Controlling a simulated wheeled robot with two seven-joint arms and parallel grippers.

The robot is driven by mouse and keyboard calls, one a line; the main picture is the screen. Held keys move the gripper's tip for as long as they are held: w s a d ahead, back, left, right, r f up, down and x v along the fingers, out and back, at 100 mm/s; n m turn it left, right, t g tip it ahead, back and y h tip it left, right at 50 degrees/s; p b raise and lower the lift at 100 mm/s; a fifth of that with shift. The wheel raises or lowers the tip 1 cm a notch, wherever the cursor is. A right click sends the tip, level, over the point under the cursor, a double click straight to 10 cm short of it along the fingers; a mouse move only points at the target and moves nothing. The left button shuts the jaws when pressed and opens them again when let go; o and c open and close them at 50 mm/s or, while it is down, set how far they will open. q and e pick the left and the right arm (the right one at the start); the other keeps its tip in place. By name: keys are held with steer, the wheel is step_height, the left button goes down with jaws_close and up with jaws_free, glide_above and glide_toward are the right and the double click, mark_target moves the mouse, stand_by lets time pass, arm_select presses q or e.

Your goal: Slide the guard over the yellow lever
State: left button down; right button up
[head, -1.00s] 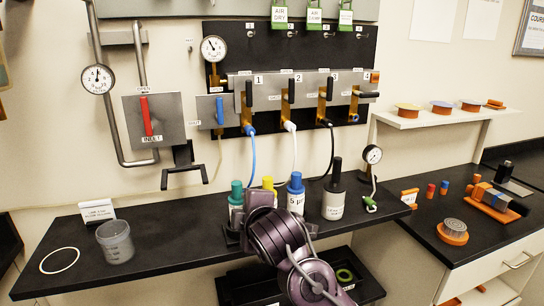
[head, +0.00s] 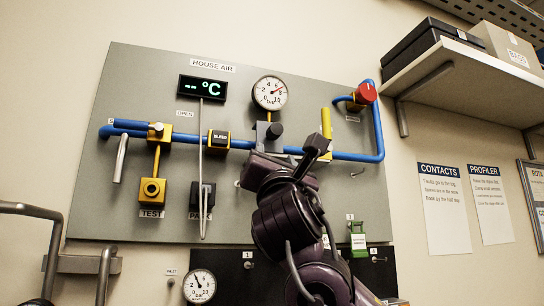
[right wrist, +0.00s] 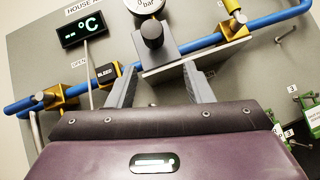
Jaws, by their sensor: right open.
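The yellow lever (head: 326,122) stands upright at the right part of the blue pipe on the grey wall panel. Its yellow fitting also shows at the upper right of the right wrist view (right wrist: 235,25). A grey block with a black knob (right wrist: 152,34), seemingly the guard, sits left of the lever on a pale rail below the pressure gauge. It also shows in the head view (head: 273,131). My right gripper (head: 290,158) is just below the pipe, partly hiding the lever's base and rail. Its two fingers (right wrist: 160,86) are apart and empty, below the knob. My left gripper is out of view.
The panel (head: 110,95) also carries a temperature display (head: 203,88), a round gauge (head: 270,93), a black bleed block (head: 218,140), a yellow test box (head: 152,190) and a red knob (head: 366,92). A shelf with boxes (head: 440,62) juts out at upper right.

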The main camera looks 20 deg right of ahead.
mark_target(275, 130)
steer(key=shift+w+d+r+h+p, duration=0.1)
steer(key=shift+d+r+h+p, duration=0.1)
steer(key=shift+r, duration=0.35)
steer(key=shift+d+r+h+p, duration=0.1)
steer(key=shift+r+p, duration=0.1)
steer(key=shift+r, duration=0.3)
step_height(275, 130, up, 3)
steer(key=shift+a+f+p, duration=0.15)
steer(key=shift+p, duration=0.8)
steer(key=shift+p+x, duration=0.8)
steer(key=shift+x, duration=0.4)
steer(key=shift+w+d+p, duration=0.25)
steer(key=shift+w+p, duration=0.1)
steer(key=shift+w, duration=0.6)
steer(key=shift+s+r, duration=0.15)
steer(key=shift+r, duration=0.15)
steer(key=c, duration=0.5)
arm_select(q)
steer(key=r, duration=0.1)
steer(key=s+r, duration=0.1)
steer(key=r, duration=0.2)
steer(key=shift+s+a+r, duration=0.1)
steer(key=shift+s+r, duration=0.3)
arm_select(e)
jaws_close()
